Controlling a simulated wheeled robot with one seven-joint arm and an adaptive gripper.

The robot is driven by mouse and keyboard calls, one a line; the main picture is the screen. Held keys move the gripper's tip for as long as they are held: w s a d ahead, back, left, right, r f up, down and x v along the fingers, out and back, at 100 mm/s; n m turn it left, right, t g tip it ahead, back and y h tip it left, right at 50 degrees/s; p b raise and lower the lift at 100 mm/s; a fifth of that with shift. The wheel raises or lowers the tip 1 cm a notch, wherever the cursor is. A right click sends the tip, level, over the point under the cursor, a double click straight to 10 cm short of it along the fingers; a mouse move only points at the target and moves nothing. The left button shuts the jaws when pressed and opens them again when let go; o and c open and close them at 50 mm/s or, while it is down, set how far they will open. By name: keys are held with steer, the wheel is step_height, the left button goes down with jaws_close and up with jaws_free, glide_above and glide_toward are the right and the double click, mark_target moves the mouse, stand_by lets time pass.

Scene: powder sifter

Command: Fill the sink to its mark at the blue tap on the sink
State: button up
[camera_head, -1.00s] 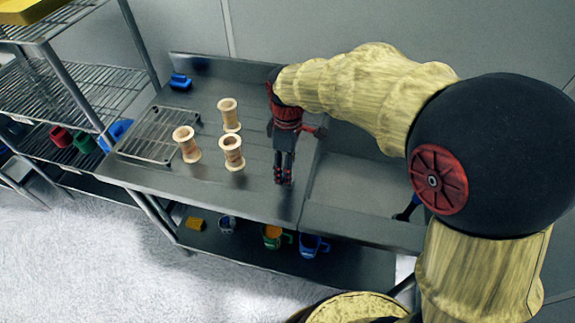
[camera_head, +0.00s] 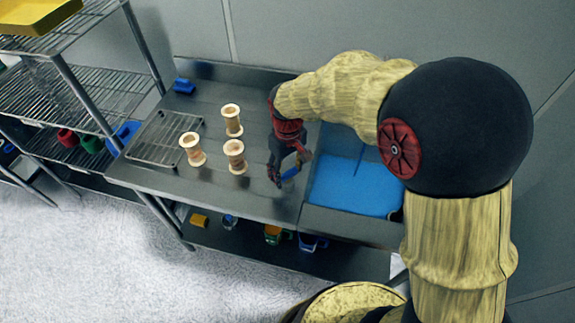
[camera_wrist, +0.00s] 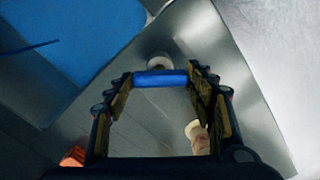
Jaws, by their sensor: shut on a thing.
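The sink (camera_head: 350,226) is at the right end of the metal counter and holds a broad sheet of bright blue water (camera_head: 350,190). The water also shows at upper left in the wrist view (camera_wrist: 85,35). A thin dark blue line crosses it; I cannot tell whether it is a stream or a mark. My gripper (camera_head: 283,174) is just left of the sink, fingers tilted. It is shut on a blue bar-shaped tap handle (camera_wrist: 160,78), which spans between the fingertips. The handle shows small in the head view (camera_head: 290,173). The fill mark cannot be made out.
Several pale wooden spools (camera_head: 233,156) stand left of my gripper on the counter. A wire rack (camera_head: 165,138) and a small blue item (camera_head: 184,85) are further left. Mugs (camera_head: 273,234) sit on the shelf below. A wire shelf unit (camera_head: 75,95) stands at far left.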

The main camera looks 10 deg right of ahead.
mark_target(287, 173)
steer(key=m+p, duration=0.2)
steer(key=m, duration=0.2)
steer(key=shift+r+m+p, duration=0.1)
steer(key=shift+m+p, duration=0.2)
steer(key=shift+p, duration=0.1)
steer(key=shift+m+p, duration=0.9)
steer(key=shift+m, duration=0.9)
steer(key=o, duration=1.2)
steer(key=shift+c, duration=0.2)
step_height(287, 173, up, 12)
